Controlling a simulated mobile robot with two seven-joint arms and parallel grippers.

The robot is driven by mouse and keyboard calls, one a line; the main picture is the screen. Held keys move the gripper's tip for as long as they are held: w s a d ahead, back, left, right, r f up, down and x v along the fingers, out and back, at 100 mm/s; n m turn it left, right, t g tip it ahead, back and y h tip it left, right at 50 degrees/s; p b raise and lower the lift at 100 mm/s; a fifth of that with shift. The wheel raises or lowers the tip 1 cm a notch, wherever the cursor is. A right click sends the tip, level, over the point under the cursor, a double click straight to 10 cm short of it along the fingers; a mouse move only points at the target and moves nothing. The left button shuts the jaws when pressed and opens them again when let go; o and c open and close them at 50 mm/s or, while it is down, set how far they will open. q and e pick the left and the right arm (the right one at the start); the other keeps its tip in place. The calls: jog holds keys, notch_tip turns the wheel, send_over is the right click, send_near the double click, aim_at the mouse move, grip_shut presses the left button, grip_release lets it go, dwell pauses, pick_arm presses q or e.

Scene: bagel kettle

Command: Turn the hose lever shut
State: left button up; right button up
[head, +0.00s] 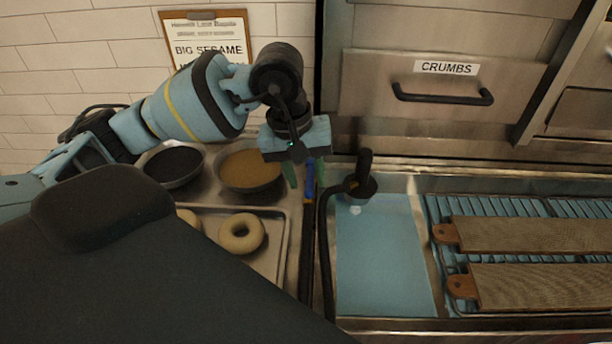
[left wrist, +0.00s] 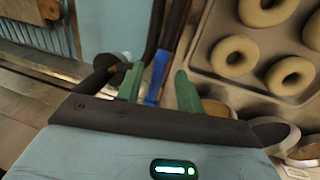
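The hose lever (head: 309,178) is a small blue handle beside the black hose (head: 325,235), at the left edge of the water basin. My left gripper (head: 304,174) points down over it with its green fingers parted. In the left wrist view, the blue lever (left wrist: 158,76) stands between the two fingers of the left gripper (left wrist: 158,90), with narrow gaps that look clear on both sides. The lever's lower end is partly hidden by the gripper. My right gripper is in neither view.
A black nozzle (head: 362,180) stands just right of the lever, by the blue water basin (head: 385,255). Bagels (head: 241,234) lie on a tray at left, with topping bowls (head: 250,168) behind. Two boards (head: 530,235) lie at right. A drawer (head: 445,85) rises behind.

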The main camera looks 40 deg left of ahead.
pick_arm(q)
jog(key=shift+d+f, duration=0.1)
jog(key=shift+f, duration=0.4)
grip_shut()
